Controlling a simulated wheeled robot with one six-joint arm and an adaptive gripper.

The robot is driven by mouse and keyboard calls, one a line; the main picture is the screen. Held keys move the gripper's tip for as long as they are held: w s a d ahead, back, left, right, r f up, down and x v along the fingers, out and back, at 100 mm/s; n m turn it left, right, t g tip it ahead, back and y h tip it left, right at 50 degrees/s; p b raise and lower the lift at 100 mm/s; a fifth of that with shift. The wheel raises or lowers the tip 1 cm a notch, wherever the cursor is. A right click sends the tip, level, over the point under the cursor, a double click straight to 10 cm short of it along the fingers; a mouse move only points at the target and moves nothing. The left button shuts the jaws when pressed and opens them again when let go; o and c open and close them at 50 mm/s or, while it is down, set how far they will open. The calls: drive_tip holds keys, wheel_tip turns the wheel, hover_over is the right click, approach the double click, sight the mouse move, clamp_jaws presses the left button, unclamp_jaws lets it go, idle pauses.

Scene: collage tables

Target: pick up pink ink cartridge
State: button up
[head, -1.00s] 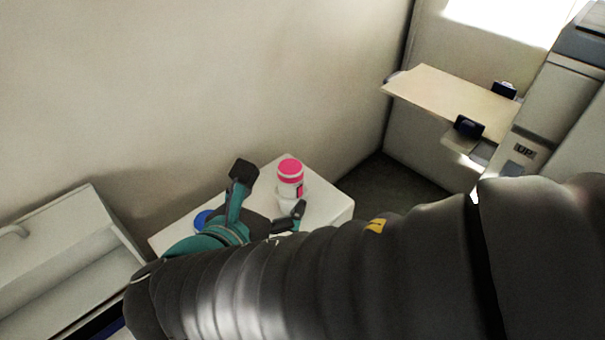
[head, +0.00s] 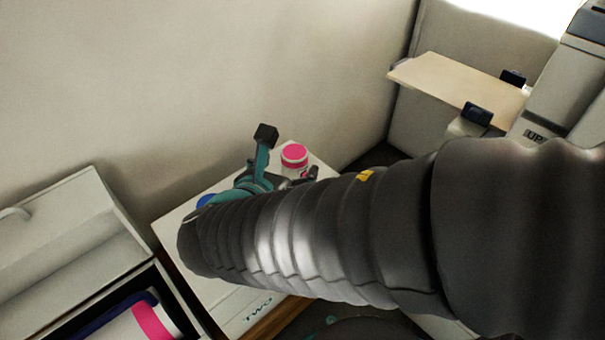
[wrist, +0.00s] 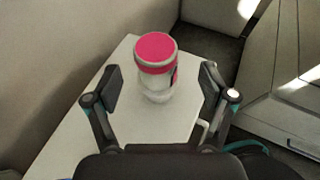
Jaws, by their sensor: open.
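The pink ink cartridge (head: 294,157) is a white cylinder with a bright pink cap, upright on a small white table (head: 173,219). In the wrist view the cartridge (wrist: 156,62) stands ahead of my gripper (wrist: 160,92), roughly midway between the two fingers. The fingers are open and apart, with nothing held. In the head view my gripper (head: 285,158) is beside the cartridge, and my dark arm hides part of the table. The lower part of the cartridge is hidden by a finger in the head view.
A blue round thing (head: 205,200) lies on the table, mostly hidden. An open white box (head: 75,240) at left holds a white cylinder with a pink band (head: 152,318). A wall (head: 200,80) stands close behind. A machine with a tan tray (head: 455,85) is at right.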

sight(289, 162)
drive_tip(key=shift+a+b+x, duration=0.15)
drive_tip(key=shift+b+x, duration=0.1)
drive_tip(key=shift+x, duration=1.1)
drive_tip(key=shift+a+b+x, duration=0.15)
drive_tip(key=shift+b+x, duration=0.05)
drive_tip(key=shift+x, duration=1.1)
drive_tip(key=c, duration=1.4)
drive_tip(key=shift+r, duration=0.1)
